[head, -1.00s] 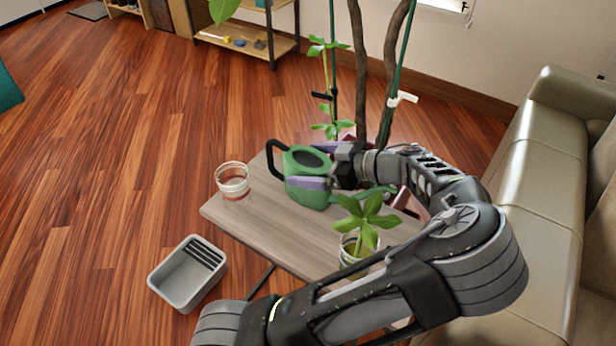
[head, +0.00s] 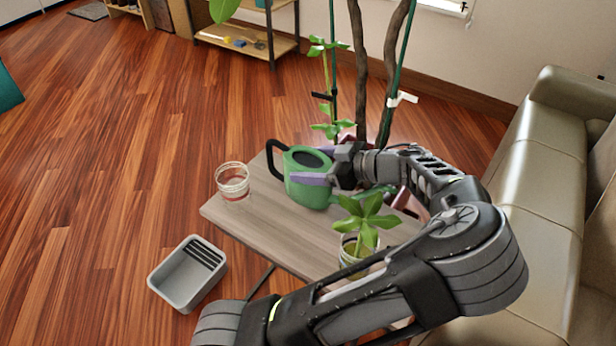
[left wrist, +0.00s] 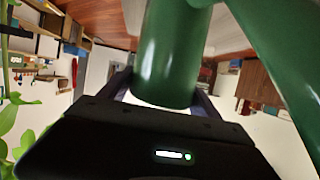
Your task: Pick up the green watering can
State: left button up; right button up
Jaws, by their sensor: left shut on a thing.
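The green watering can (head: 306,190) is upright at the small wooden table, with its black handle to the left and its spout to the right. I cannot tell whether its base touches the tabletop. My left gripper (head: 314,178) reaches in from the right and is shut on the can's body, one purple-grey finger across its front. In the left wrist view the green can (left wrist: 168,60) fills the space between the two fingers (left wrist: 165,92), with the spout on the right. My right gripper is in neither view.
The table (head: 280,225) also bears a glass jar (head: 233,186) at its left corner and a potted plant (head: 361,228) at its near right. A grey bin (head: 187,276) stands on the floor. A sofa (head: 545,215) is at right, and tall plant stems (head: 362,70) rise behind the table.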

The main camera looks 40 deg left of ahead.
pick_arm(q)
jog(key=shift+r, duration=0.1)
jog(key=c, duration=0.9)
notch_tip(320, 180, up, 10)
jog(key=shift+p, duration=0.5)
dwell(0.3)
